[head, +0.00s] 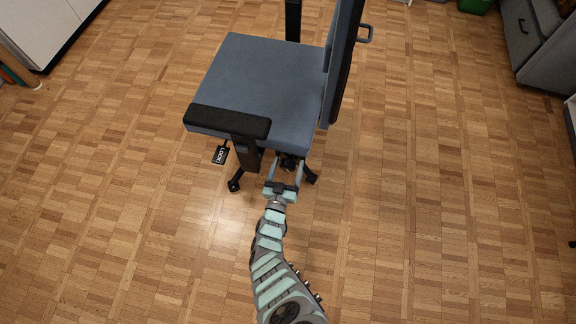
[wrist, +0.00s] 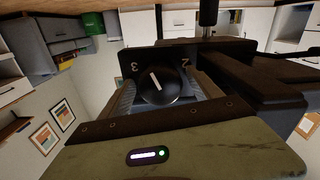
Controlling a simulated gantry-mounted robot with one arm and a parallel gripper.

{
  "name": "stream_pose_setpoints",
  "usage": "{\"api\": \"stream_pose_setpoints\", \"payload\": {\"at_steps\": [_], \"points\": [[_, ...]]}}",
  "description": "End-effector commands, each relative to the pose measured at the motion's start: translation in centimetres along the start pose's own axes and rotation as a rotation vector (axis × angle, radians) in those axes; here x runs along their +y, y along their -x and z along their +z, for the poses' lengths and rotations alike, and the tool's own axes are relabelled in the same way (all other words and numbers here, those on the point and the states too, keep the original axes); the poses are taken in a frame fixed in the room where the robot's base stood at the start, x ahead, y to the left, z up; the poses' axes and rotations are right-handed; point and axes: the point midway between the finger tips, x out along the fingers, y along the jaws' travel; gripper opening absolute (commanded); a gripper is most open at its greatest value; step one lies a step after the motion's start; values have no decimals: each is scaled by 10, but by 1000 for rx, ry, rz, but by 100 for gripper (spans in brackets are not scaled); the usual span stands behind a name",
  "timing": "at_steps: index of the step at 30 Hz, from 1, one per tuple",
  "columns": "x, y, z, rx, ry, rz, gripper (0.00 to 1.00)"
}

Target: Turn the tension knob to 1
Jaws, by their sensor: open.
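The tension knob (wrist: 160,86) is a round black dial with a white pointer line, under the chair seat. In the wrist view its pointer aims up and slightly left, between a "3" mark at upper left and a "2" mark at upper right. No "1" mark can be seen. My gripper (head: 287,161) reaches under the near side of the seat, its two grey fingers apart. In the wrist view the fingers stand on either side of the knob; I cannot tell whether they touch it.
The blue-grey office chair (head: 262,85) has a black armrest (head: 228,121) just left of my gripper and a lever tag marked LOCK (head: 221,154) farther left. The backrest (head: 345,60) rises at right. The parquet floor (head: 430,200) around the chair is clear.

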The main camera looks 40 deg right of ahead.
Motion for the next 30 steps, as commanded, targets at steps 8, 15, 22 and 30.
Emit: {"api": "stream_pose_setpoints", "payload": {"at_steps": [8, 15, 22, 30], "points": [[-1, -5, 0, -2, 1, -2, 73], [0, -4, 0, -2, 1, -2, 56], [0, -4, 0, -1, 1, -2, 37], [0, -4, 0, -1, 1, -1, 15]]}}
